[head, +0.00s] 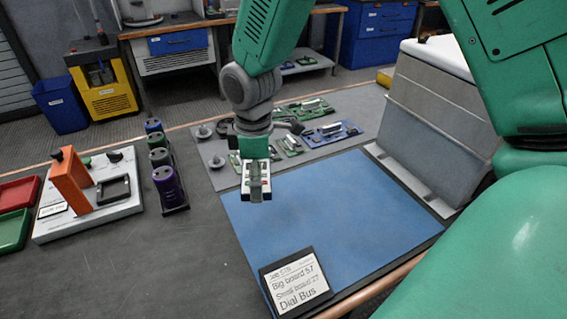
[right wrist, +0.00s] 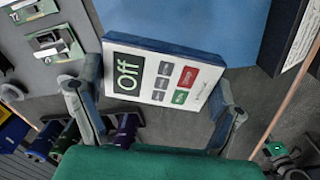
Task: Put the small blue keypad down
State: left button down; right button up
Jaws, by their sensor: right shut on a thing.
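My right gripper (head: 256,190) points down over the left edge of the blue mat (head: 330,210) in the head view. In the right wrist view the keypad (right wrist: 165,78) sits between the two fingers of my right gripper (right wrist: 160,95), which are shut on its sides. The keypad has a white face, blue sides, a dark display reading "Off" and several grey, red and green buttons. In the head view I cannot clearly tell the keypad from the fingers. The blue mat also shows in the right wrist view (right wrist: 225,25). My left gripper is not in view.
A label card (head: 295,283) stands at the mat's front edge. Circuit boards (head: 330,131) lie on a grey sheet behind. A grey box (head: 435,120) stands right of the mat. Dark cylinders (head: 168,185) and an orange-levered device (head: 85,195) stand left. Most of the mat is bare.

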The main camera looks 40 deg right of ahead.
jog(key=b, duration=0.1)
send_over(262, 208)
notch_tip(262, 208, down, 5)
jog(key=shift+d+f, duration=0.15)
jog(key=shift+a+f, duration=0.25)
jog(key=shift+f, duration=0.15)
jog(key=f, duration=0.1)
jog(key=a+f+b, duration=0.1)
jog(key=f, duration=0.1)
jog(key=shift+d, duration=0.25)
jog(key=o, duration=0.8)
jog(key=shift+d, duration=0.2)
jog(key=shift+o, duration=1.1)
jog(key=shift+d+f, duration=0.1)
jog(key=shift+d, duration=0.05)
jog(key=shift+a+r, duration=0.3)
jog(key=shift+r, duration=0.15)
jog(key=r+p, duration=0.1)
jog(key=r, duration=0.4)
jog(key=r+p, duration=0.2)
jog(key=r, duration=0.3)
jog(key=shift+s+d+r, duration=0.2)
jog(key=shift+r, duration=0.4)
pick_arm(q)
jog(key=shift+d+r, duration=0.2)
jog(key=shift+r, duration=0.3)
pick_arm(e)
jog(key=shift+a, duration=0.15)
